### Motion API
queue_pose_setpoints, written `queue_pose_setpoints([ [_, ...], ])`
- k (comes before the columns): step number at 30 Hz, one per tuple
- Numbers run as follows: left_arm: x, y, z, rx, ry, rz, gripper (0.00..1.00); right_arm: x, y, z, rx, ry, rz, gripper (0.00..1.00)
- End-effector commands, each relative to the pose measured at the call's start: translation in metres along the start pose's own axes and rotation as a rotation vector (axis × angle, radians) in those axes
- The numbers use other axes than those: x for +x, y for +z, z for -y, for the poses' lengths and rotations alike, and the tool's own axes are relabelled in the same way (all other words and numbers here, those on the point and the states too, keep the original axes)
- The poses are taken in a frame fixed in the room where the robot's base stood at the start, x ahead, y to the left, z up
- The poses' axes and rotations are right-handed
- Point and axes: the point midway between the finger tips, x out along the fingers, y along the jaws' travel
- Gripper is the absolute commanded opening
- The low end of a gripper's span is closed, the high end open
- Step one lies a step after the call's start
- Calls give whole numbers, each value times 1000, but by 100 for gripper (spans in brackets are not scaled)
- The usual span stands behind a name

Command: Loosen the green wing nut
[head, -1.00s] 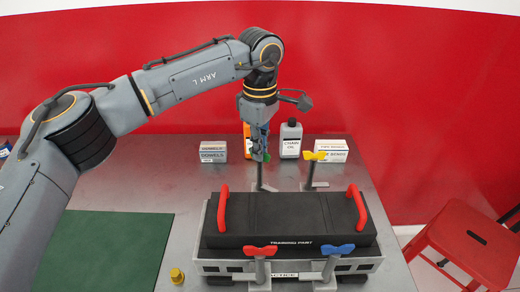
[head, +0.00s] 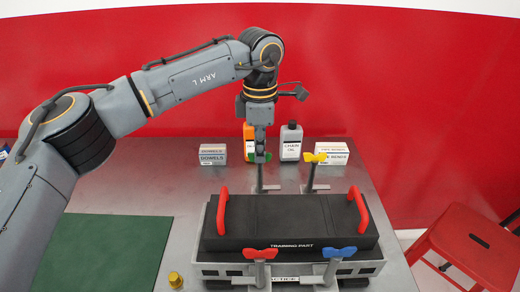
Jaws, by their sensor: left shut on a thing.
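The green wing nut (head: 267,156) is at the top of a dark post behind the black training part (head: 270,220), mostly hidden by my gripper. My left gripper (head: 260,157) points straight down over that post and is shut on the green wing nut. A yellow wing nut (head: 314,157) tops the other rear post. A red wing nut (head: 260,253) and a blue wing nut (head: 340,252) top the two front posts. My right gripper is not in the view.
Behind the post stand an orange bottle (head: 248,132), a grey chain oil bottle (head: 291,142) and boxes, including a dowels box (head: 212,154). Two red handles rise from the training part. A green mat (head: 105,250) lies at left; a red stool (head: 465,245) stands at right.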

Motion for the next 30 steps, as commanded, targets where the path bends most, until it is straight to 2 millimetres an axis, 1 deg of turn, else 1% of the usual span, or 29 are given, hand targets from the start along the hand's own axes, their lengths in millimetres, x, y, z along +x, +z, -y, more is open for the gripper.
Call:
queue_pose_setpoints([
  [10, -1, 0, -1, -6, 3, 0, 0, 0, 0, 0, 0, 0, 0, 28],
  [12, -1, 0, -1, -6, 3, 0, 18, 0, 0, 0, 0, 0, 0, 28],
  [14, -1, 0, -1, -5, 2, 0, 28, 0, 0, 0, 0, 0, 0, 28],
  [24, -3, 0, 0, -3, 1, 0, 28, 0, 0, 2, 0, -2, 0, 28],
  [26, -8, 0, -1, -4, 2, 0, 28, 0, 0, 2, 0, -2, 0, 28],
  [29, -23, 0, -1, -4, 5, 1, 28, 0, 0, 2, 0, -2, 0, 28],
  [30, -30, 0, -1, -4, 4, 2, 28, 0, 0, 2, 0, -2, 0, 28],
])
